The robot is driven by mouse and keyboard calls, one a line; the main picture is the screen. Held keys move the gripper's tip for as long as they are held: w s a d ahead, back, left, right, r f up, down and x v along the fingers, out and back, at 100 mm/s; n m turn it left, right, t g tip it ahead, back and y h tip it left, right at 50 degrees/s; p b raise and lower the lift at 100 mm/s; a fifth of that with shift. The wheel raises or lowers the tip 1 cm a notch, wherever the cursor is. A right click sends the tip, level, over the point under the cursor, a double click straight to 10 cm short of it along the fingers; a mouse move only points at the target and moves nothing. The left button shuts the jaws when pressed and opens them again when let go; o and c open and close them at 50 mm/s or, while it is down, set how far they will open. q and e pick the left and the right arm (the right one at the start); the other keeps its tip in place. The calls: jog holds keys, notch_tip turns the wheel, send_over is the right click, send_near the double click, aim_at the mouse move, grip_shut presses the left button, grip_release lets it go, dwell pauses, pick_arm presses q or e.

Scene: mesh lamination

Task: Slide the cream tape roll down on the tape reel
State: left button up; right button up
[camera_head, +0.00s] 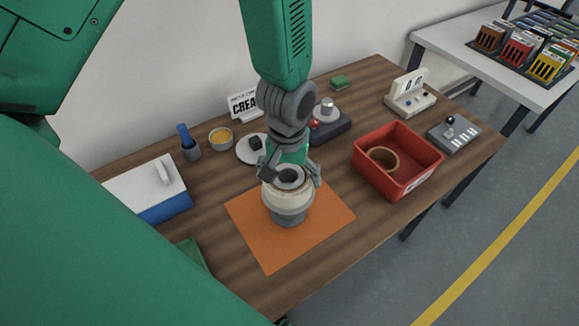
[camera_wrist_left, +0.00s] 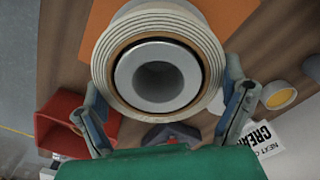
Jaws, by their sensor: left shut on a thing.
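The cream tape roll (camera_head: 282,196) is around the upper part of the grey tape reel (camera_head: 290,217), which stands on the orange mat. My left gripper (camera_head: 291,178) comes down from above and is shut on the roll, one finger on each side. In the left wrist view the roll (camera_wrist_left: 112,70) encircles the reel's grey hub (camera_wrist_left: 126,77), with a dark gap between them. The grey reel body shows below the roll in the head view. My right gripper is not in view.
The orange mat (camera_head: 268,254) lies on the wooden table. A red bin (camera_head: 408,181) holding a brown ring (camera_head: 383,157) stands to the right. A white-and-blue box (camera_head: 135,190), a blue-handled tool in a cup (camera_head: 190,150) and a small sign (camera_head: 243,104) stand left and behind.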

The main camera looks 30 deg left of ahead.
pick_arm(q)
jog(key=shift+f, duration=0.1)
jog(key=o, duration=1)
notch_tip(320, 180, up, 12)
